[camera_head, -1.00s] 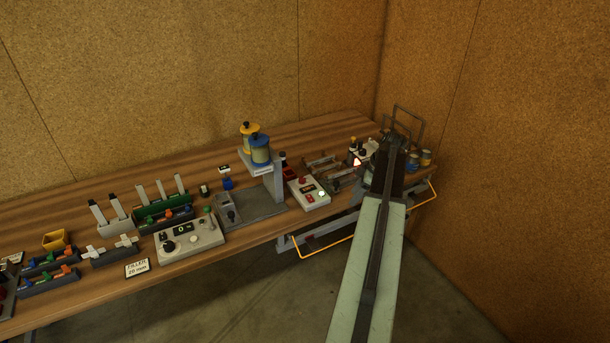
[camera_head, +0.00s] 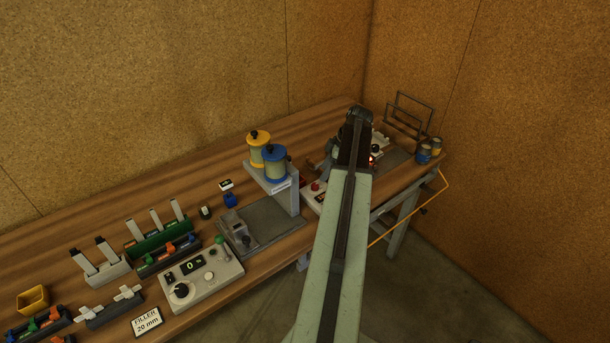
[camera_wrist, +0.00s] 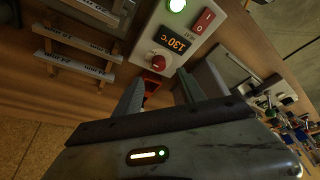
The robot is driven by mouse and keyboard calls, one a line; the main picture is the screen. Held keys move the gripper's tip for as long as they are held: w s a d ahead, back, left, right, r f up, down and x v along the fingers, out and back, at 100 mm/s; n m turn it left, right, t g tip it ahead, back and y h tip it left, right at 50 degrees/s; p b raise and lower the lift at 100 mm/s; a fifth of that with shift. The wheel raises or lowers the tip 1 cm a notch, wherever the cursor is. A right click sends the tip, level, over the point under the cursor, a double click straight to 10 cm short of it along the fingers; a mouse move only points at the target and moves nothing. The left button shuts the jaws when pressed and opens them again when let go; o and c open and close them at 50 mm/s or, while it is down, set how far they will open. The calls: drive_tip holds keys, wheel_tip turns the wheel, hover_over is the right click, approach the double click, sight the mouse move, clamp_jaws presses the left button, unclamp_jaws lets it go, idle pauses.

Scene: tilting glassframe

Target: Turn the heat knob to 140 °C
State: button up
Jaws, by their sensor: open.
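The heat control panel (camera_wrist: 190,22) is a pale box seen sideways in the wrist view. Its display (camera_wrist: 178,43) reads 130 °C. A red knob (camera_wrist: 158,62) sits beside the display. My gripper (camera_wrist: 161,76) is open, its two fingers apart, with the fingertips close to the knob in the picture. I cannot tell whether either finger touches it. In the head view the panel (camera_head: 309,197) is mostly hidden behind my arm, and the red knob (camera_head: 315,186) shows at its edge. My gripper is hidden there.
On the panel are a lit green lamp (camera_wrist: 176,5) and a red switch (camera_wrist: 203,21). Slotted wooden racks (camera_wrist: 75,45) lie left of it. In the head view, a stand with yellow and blue canisters (camera_head: 275,165) rises left of my arm. Cans (camera_head: 424,154) stand at the right end.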

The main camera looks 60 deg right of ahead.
sight(315, 185)
drive_tip(key=shift+w+a+f+b, duration=0.1)
drive_tip(key=shift+w+f+b, duration=0.2)
drive_tip(key=shift+f+b, duration=0.3)
drive_tip(key=b+x, duration=0.6)
drive_tip(key=shift+w+f, duration=0.15)
drive_tip(key=shift+f, duration=0.2)
drive_tip(key=shift+r, duration=0.1)
